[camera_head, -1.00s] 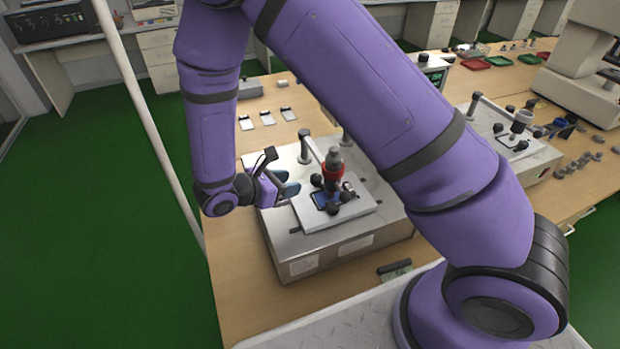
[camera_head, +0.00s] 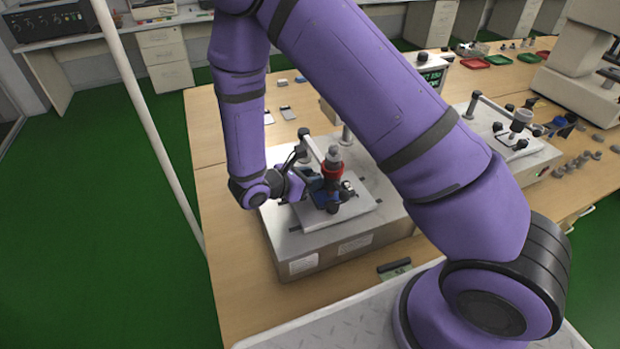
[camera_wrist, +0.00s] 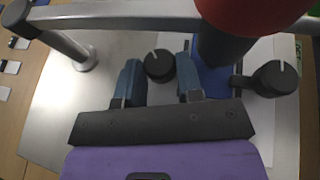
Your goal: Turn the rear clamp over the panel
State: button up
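The test fixture's white plate (camera_head: 358,208) carries a blue panel (camera_head: 322,199) under a vertical tool with a red collar (camera_head: 333,169). Black clamp knobs stand around the panel; a front one (camera_head: 332,208) and a right one (camera_head: 347,186) show in the head view. In the wrist view, a round black clamp knob with a white line (camera_wrist: 158,65) lies between the blue fingertips of my gripper (camera_wrist: 160,75). The fingers look apart, with small gaps beside the knob. Another knob (camera_wrist: 276,78) is at the right. In the head view, my gripper (camera_head: 312,180) partly hides the panel's left side.
The fixture's metal arm (camera_wrist: 115,16) and post (camera_wrist: 72,48) stand close ahead of my gripper; the red collar (camera_wrist: 250,12) overhangs at the right. A second fixture (camera_head: 518,150) stands to the right. Small plates (camera_head: 287,112) lie on the table behind.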

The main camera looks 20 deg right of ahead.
jog(key=shift+m+g, duration=0.3)
jog(key=shift+c, duration=0.4)
jog(key=m+g, duration=0.3)
jog(key=shift+w+a+g, duration=0.1)
jog(key=shift+w+g, duration=0.2)
jog(key=shift+w, duration=0.05)
jog(key=shift+w+m+g+y, duration=0.15)
jog(key=shift+m+g, duration=0.85)
jog(key=shift+g, duration=0.1)
jog(key=shift+w+m+g+y, duration=0.1)
jog(key=shift+m+g+y, duration=0.05)
jog(key=shift+m+g, duration=0.9)
jog(key=o, duration=0.6)
jog(key=shift+o, duration=0.2)
jog(key=v, duration=1)
jog(key=shift+w+a+r, duration=0.1)
jog(key=shift+w+a, duration=0.1)
jog(key=shift+w, duration=0.05)
